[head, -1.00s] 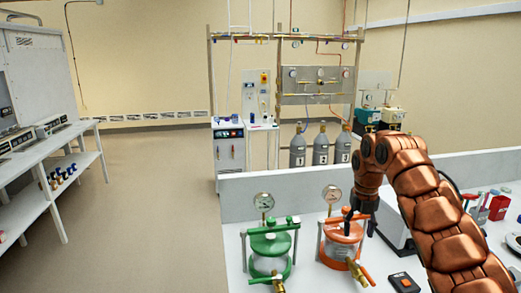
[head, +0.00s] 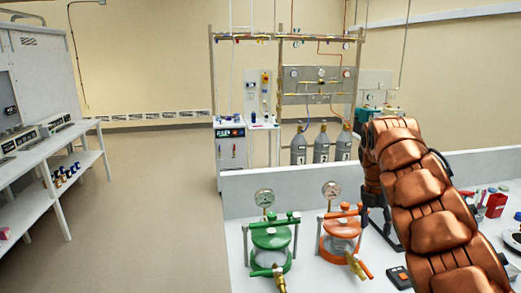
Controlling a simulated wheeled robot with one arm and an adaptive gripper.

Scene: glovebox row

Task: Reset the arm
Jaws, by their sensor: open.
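My copper-coloured arm (head: 425,205) reaches in from the lower right over the white bench. My gripper (head: 367,218) hangs downward at the arm's far end, partly hidden by the arm. It is open, with nothing seen in it, just right of the orange-lidded vessel and apart from it. The orange-lidded vessel (head: 341,244) stands upright on the bench with a round gauge above it. The green-lidded vessel (head: 271,248) stands to its left, also with a gauge.
A small dark device with an orange button (head: 399,277) lies on the bench (head: 312,281) near the arm. Red items (head: 496,205) stand at right. Gas cylinders (head: 322,148) stand behind the bench's low back wall. Open floor (head: 150,220) lies to the left, beside a white shelf unit (head: 25,200).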

